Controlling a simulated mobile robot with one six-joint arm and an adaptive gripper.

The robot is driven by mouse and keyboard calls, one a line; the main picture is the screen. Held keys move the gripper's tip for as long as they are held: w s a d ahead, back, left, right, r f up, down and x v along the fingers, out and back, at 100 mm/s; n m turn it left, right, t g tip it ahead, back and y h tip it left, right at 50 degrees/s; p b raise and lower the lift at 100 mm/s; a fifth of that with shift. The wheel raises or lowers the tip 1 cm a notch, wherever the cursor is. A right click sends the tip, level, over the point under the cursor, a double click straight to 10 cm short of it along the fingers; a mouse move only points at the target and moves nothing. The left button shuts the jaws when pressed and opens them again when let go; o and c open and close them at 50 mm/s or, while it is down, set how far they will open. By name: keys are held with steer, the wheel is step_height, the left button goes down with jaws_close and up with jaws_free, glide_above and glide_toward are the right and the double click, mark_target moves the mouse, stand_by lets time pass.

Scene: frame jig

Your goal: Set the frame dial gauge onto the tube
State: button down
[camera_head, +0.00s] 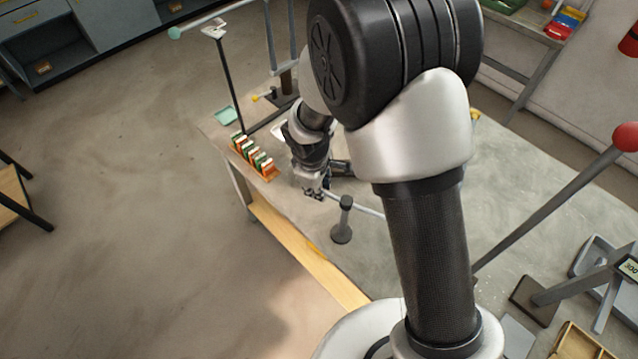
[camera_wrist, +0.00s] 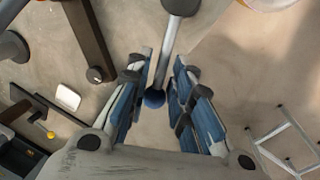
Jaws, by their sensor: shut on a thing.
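My gripper (camera_head: 316,190) is low over the near-left part of the bench. In the wrist view its blue-padded fingers (camera_wrist: 163,75) stand on either side of a thin grey tube (camera_wrist: 167,48) with a blue ball end. They are shut on it near that end, though the contact itself is hard to make out. In the head view the tube (camera_head: 368,211) runs right from my gripper, past a dark round-based post (camera_head: 343,222), until my arm hides it. I cannot pick out the dial gauge for certain in either view.
The bench's front edge is near.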

steer(key=shift+a, duration=0.1)
steer(key=c, duration=1.7)
jaws_free()
steer(key=shift+r, duration=0.1)
steer(key=r, duration=0.4)
steer(key=s+r, duration=0.1)
steer(key=r, duration=0.2)
steer(key=s+a+r, duration=0.1)
steer(key=r, duration=0.3)
steer(key=shift+r, duration=0.35)
